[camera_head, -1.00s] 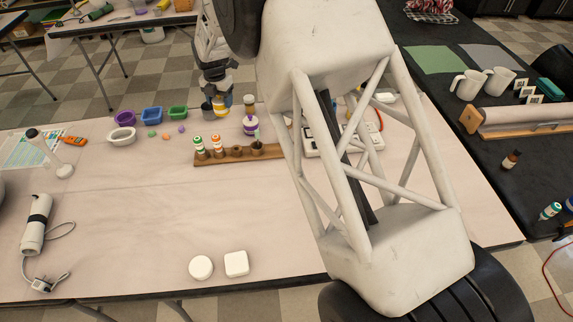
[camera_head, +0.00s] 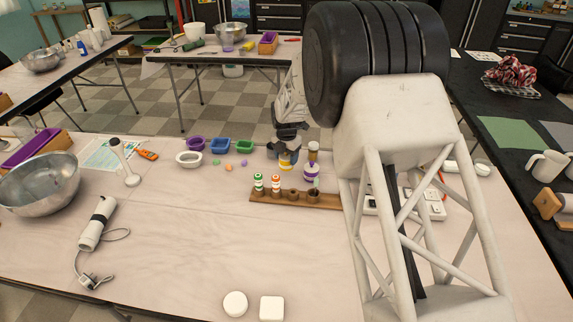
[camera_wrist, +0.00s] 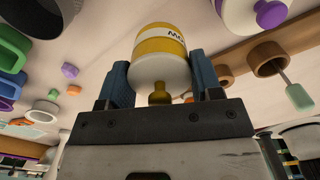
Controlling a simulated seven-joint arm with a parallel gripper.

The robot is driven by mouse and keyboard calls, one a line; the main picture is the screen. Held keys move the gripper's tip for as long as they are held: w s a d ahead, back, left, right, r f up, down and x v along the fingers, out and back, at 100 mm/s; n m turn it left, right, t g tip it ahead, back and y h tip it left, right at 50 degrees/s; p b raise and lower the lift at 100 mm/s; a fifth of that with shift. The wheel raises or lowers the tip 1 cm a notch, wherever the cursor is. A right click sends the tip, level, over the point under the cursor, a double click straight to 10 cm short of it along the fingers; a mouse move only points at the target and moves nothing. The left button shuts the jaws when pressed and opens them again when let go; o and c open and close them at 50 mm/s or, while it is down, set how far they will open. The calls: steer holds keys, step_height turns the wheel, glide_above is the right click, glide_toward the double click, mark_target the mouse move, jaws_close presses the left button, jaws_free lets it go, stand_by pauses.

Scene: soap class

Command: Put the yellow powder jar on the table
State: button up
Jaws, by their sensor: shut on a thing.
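The yellow powder jar (camera_head: 286,161) has a yellow body with a white band and dark lettering. My gripper (camera_head: 286,143) is at it from the far side and above, near the table's back edge. In the wrist view, the jar (camera_wrist: 160,55) sits between the two blue fingers of my gripper (camera_wrist: 160,82), which are shut on it. The jar is just left of and behind a purple-banded jar (camera_head: 310,172). Whether its base touches the table (camera_head: 190,235) is hard to tell.
A wooden rack (camera_head: 330,201) with small bottles stands in front of the jar. The table's middle front is mostly clear.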

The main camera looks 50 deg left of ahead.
mark_target(286, 164)
steer(key=shift+f, duration=1.85)
steer(key=shift+f, duration=0.1)
steer(key=o, duration=1)
step_height(286, 164, up, 12)
steer(key=shift+r, duration=0.1)
steer(key=shift+w, duration=0.1)
